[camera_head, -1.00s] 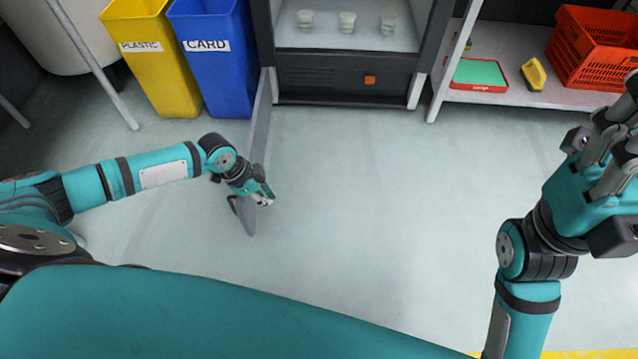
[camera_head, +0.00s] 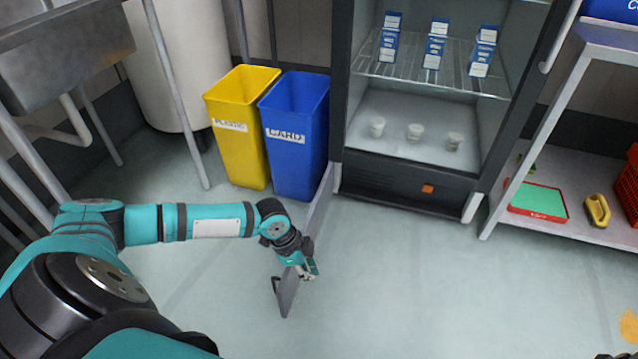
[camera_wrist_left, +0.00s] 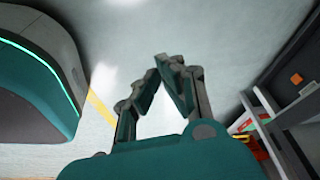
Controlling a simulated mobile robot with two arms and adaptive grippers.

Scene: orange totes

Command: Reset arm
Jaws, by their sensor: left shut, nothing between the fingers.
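My left arm reaches in from the left in the head view. Its gripper (camera_head: 311,269) is beside the outer end of the open fridge door (camera_head: 289,296), which shows almost edge-on. I cannot tell whether they touch. In the left wrist view the left gripper (camera_wrist_left: 168,62) has its fingertips together, with nothing between them and grey floor beyond. My right arm and gripper are out of view.
The open fridge (camera_head: 410,179) holds several blue-white cartons and small cups. A yellow bin (camera_head: 240,150) and a blue bin (camera_head: 296,160) stand left of it. A shelf (camera_head: 590,228) with a red-green tray (camera_head: 538,201) is at right. The floor between is clear.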

